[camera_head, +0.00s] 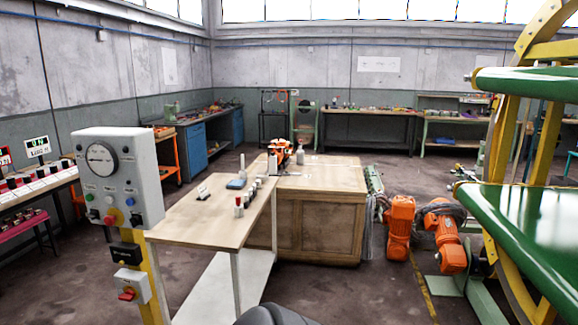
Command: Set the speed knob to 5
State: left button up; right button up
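A light grey control box (118,178) stands on a yellow post at the left, in the head view. Its front has a large round white dial (101,159) with markings too small to read. Below the dial are several small coloured buttons and knobs, among them a red one (109,220) and a blue one (130,201). I cannot tell which of these controls is the speed knob, or its setting. Neither of my grippers shows in this view.
A wooden-topped table (212,218) with small items stands right of the box, before a wooden cabinet (318,225). Orange machines (400,226) sit on the floor, and a green and yellow structure (535,215) fills the right. Open floor (375,290) lies in front.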

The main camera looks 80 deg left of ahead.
aim_at(93, 215)
jog(key=u, duration=3.8)
